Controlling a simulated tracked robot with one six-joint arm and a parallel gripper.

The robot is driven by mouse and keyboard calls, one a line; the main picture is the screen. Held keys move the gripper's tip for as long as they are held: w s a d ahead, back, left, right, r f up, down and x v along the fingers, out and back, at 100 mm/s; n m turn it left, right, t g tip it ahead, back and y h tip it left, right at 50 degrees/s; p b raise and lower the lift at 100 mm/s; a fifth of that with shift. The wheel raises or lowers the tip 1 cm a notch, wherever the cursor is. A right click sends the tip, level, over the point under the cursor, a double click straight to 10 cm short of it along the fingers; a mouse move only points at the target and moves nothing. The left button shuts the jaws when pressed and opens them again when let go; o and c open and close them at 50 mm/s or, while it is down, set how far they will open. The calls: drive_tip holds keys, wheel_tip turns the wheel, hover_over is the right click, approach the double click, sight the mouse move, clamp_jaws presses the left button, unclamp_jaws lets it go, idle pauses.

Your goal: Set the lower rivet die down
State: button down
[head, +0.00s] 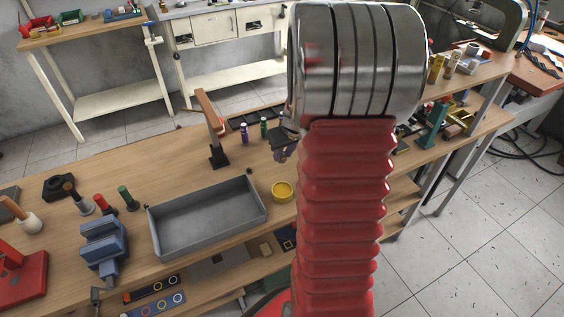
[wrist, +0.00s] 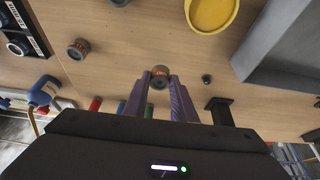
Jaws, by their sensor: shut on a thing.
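In the wrist view my gripper (wrist: 160,82) has its two purple fingers closed on a small round metal piece with a brownish top, which I take as the lower rivet die (wrist: 159,72). Wood tabletop (wrist: 130,75) lies beyond it; I cannot tell whether the die touches the surface. A similar small round grey piece (wrist: 79,48) stands apart on the table, up and left of the fingers. In the head view my gripper (head: 284,152) shows only partly, beside my red arm, over the bench, and the die cannot be made out there.
A yellow dish (head: 282,197) and a grey tray (head: 157,240) sit close by on the bench. A post on a dark base (head: 218,157), small bottles (head: 264,130) and a blue vise (head: 103,243) stand around. In the wrist view, bare wood surrounds the fingers' far side.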

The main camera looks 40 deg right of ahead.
sight(284, 159)
drive_tip(key=shift+f, duration=0.1)
drive_tip(key=shift+f, duration=1.75)
drive_tip(key=c, duration=1.5)
unclamp_jaws()
drive_tip(key=shift+o, duration=0.2)
drive_tip(key=shift+r, duration=0.1)
drive_tip(key=v, duration=1.2)
drive_tip(key=shift+s, duration=0.1)
